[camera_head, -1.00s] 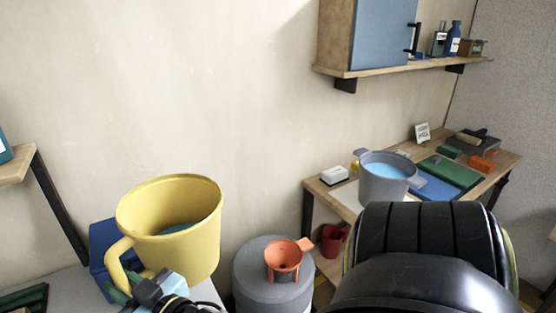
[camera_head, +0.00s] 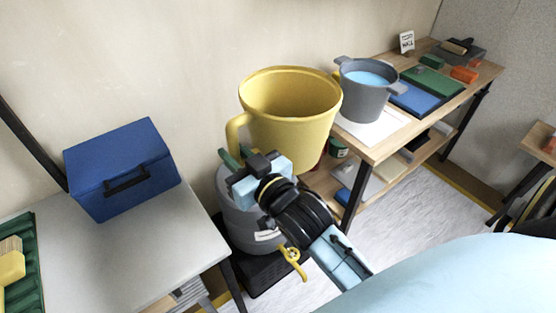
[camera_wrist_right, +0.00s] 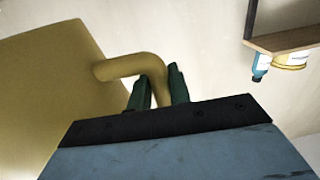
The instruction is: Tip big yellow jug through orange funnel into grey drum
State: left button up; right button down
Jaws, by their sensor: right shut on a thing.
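The big yellow jug (camera_head: 292,140) is in the middle of the head view, in front of and above the grey drum (camera_head: 238,213). Its rim looks nearly level. Only yellow inner wall shows through its mouth; I see no liquid. My right gripper (camera_head: 238,160) is shut on the jug's handle at its left side. The right wrist view shows the handle (camera_wrist_right: 130,66) between the green fingers (camera_wrist_right: 158,92), with the jug's wall (camera_wrist_right: 50,85) at left. The orange funnel is hidden, as is most of the drum's top. My left gripper is not in view.
A grey table (camera_head: 130,245) with a blue box (camera_head: 122,170) stands at left. A wooden workbench (camera_head: 385,145) at right holds a grey pot (camera_head: 366,105) of blue liquid, close to the jug's right side. A yellow tap (camera_head: 292,262) shows low by the drum.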

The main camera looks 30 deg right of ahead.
jog(key=a+f+n+g+y+b, duration=0.3)
jog(key=a+f+n+y+b, duration=0.25)
jog(key=a+y, duration=0.4)
pick_arm(q)
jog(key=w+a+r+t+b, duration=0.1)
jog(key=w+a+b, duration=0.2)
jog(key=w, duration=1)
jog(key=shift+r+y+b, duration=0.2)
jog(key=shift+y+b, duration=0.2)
jog(key=shift+b, duration=0.15)
pick_arm(e)
notch_tip(320, 180, down, 8)
jog(key=s+a+n+g+y, duration=0.2)
jog(key=a+n+g, duration=0.1)
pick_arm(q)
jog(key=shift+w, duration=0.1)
pick_arm(e)
jog(key=shift+n, duration=0.25)
